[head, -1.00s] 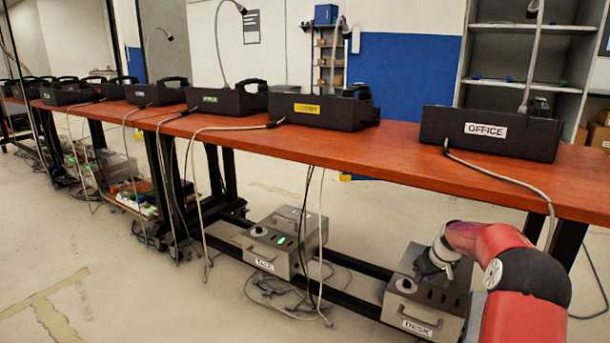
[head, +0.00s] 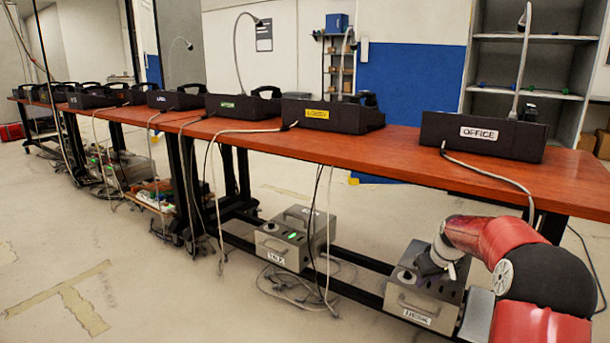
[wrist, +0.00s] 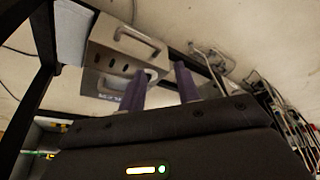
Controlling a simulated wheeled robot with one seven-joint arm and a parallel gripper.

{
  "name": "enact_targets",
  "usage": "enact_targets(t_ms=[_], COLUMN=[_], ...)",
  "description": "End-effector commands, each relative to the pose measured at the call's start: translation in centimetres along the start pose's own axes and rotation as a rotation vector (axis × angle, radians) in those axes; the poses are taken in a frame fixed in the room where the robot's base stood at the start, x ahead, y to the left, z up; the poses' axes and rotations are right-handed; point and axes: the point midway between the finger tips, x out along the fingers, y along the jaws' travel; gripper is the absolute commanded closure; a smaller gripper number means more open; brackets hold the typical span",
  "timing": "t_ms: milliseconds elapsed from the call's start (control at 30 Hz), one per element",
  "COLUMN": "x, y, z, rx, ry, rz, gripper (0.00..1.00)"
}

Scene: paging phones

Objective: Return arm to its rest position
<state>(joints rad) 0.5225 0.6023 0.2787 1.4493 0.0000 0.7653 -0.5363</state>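My red arm (head: 545,265) comes in at the lower right of the head view. It bends over a grey metal box (head: 424,296) on the low rail under the table. My gripper (wrist: 160,88) shows in the wrist view as two purple-grey fingers, set apart with nothing seen between them. Beyond the fingers in the wrist view is a grey box with a handle (wrist: 125,45). In the head view the gripper's fingertips cannot be made out clearly.
The long red-brown table (head: 390,155) bears several black phone units, including the OFFICE one (head: 482,135). A second grey box (head: 290,238) sits on the rail to the left. Cables hang down to the floor. The floor (head: 130,265) at the front left is open.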

Motion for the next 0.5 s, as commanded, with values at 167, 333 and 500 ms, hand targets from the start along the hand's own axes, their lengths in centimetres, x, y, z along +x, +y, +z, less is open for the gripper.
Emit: enact_targets(t_ms=[167, 333, 500], x=[-5.0, -11.4, -18.8], y=[-3.3, -7.8, -13.2], z=[0.0, 1.2, 4.8], rx=[-0.008, -0.006, 0.021], ry=[-0.004, -0.006, 0.004], rz=[0.026, 0.059, 0.095], gripper=[0.67, 0.67, 0.67])
